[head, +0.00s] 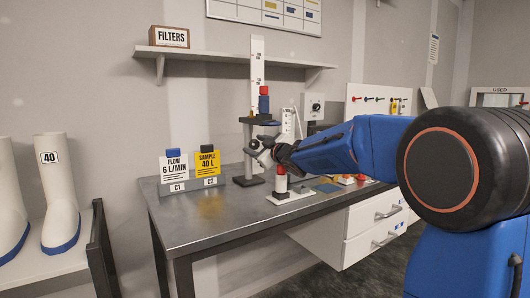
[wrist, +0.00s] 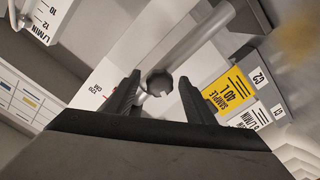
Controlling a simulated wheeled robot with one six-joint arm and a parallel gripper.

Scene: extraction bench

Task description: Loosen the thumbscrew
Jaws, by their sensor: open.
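The thumbscrew looks to be the dark faceted knob (wrist: 159,83) in the middle of the wrist view. My gripper (wrist: 160,79) is open, with one finger on each side of the knob and a gap showing around it. I cannot tell how deep the knob sits between the fingers. In the head view my gripper (head: 263,151) is at the stand (head: 248,165), below its dark platform (head: 258,121). There my gripper and the stand overlap, and the knob is hard to make out.
A white FLOW card (head: 174,167) and a yellow SAMPLE card (head: 207,164) stand in a holder on the left of the metal bench (head: 215,222). A smaller stand with a red-and-white cylinder (head: 281,181) is under my arm. A shelf (head: 225,59) hangs above. The bench's front left is clear.

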